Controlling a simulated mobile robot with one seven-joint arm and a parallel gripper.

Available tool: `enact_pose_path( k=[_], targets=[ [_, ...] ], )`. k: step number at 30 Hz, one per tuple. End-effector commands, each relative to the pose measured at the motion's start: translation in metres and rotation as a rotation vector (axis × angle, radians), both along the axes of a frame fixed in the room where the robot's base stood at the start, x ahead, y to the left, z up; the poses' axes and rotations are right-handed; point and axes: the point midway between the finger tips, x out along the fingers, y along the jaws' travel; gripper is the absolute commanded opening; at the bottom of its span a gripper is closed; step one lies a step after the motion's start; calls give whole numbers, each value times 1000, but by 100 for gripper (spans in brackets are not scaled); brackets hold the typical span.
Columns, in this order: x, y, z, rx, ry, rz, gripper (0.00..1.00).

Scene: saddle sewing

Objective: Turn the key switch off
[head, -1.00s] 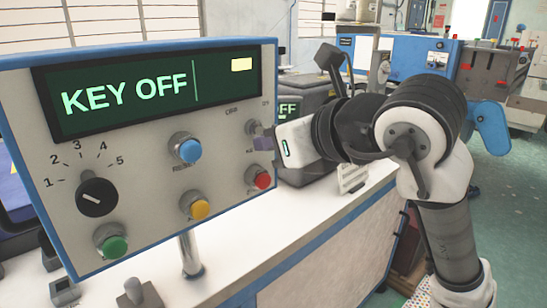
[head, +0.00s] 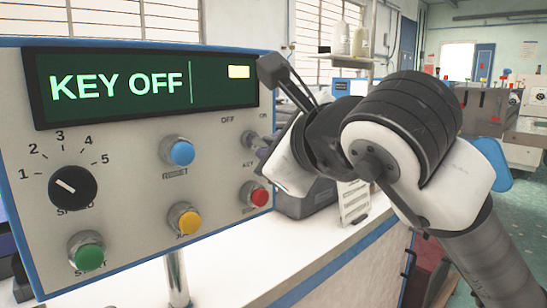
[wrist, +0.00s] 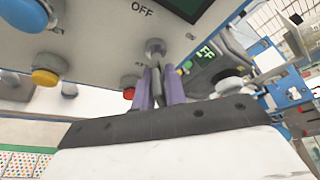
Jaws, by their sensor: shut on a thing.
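The control panel (head: 120,210) fills the left of the head view. Its green display (head: 140,85) reads "KEY OFF". The key switch (head: 250,138) is at the panel's right side, below the OFF and ON labels. It also shows in the wrist view (wrist: 155,48), below the OFF label. My gripper (wrist: 158,84) has its purple fingers shut on the key (wrist: 156,88) that sticks out of the switch. In the head view my gripper (head: 264,146) is at the switch, and its tilted white body partly hides the key area.
A red button (head: 259,197) sits just below the switch. Blue (head: 182,153), yellow (head: 188,222) and green (head: 88,250) buttons and a black speed dial (head: 72,187) are further left. A white counter (head: 290,262) lies below the panel.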

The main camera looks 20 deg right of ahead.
Motion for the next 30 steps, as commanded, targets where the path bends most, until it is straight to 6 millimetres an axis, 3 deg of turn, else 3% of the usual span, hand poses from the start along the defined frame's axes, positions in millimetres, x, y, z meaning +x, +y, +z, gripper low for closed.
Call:
enact_pose_path(
  k=[18,19,22,30],
  targets=[
    [0,0,1,-35,-14,0,0],
    [0,0,1,-35,-14,0,17],
    [0,0,1,-35,-14,0,29],
    [-1,0,1,-35,-13,-1,29]
  ],
)
